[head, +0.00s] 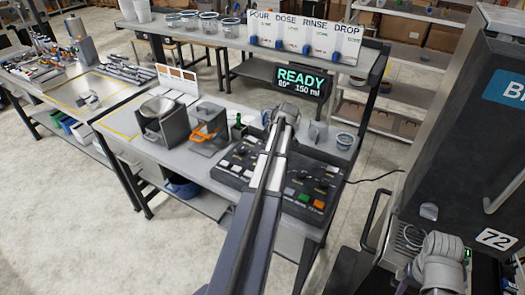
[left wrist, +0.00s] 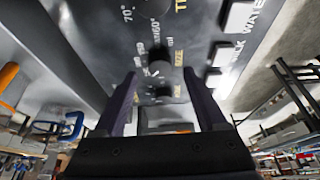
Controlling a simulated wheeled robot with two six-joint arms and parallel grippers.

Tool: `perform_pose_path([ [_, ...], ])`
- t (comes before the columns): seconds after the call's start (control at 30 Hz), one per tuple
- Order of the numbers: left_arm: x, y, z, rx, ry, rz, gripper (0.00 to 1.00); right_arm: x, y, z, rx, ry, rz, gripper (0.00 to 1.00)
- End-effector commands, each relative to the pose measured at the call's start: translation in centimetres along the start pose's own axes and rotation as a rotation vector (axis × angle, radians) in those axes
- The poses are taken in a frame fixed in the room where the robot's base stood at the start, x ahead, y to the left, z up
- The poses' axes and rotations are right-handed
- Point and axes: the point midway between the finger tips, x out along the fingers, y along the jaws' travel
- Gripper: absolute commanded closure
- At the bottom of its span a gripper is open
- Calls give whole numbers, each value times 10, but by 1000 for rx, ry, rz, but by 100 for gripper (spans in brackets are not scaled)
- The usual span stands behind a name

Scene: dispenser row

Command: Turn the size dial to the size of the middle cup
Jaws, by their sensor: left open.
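The size dial (left wrist: 160,68) is a dark round knob beside a SIZE label in the left wrist view. My left gripper (left wrist: 162,75) is open, its two dark fingers on either side of the dial; I cannot tell whether they touch it. In the head view my left arm reaches over the black control panel (head: 236,166) and hides its middle. The display (head: 300,80) reads READY, with 150 ml below. Several lidded clear cups (head: 209,21) stand on the upper shelf. Another cup (head: 345,141) stands right of the panel.
Sign cards (head: 304,35) read POUR, DOSE, RINSE and DROP. A grey hopper-like unit (head: 163,122) and an orange-handled unit (head: 207,130) stand left of the panel. A large dark machine (head: 450,150) stands at the right. Floor is free left of the bench.

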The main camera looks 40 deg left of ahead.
Motion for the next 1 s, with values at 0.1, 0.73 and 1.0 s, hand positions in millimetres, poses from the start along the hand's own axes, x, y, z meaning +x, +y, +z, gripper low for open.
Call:
perform_pose_path([
  [0.1, -25, 0, -2, 1, 0, 0, 26, -24, 2, 1, -1, 0, 0, 50],
  [0.73, -47, 0, 0, 0, 0, -1, 26, -43, 4, 3, -2, 0, 0, 50],
  [1.0, -50, -1, 10, 28, -4, 3, 26, -43, 4, 2, -2, 0, 0, 50],
])
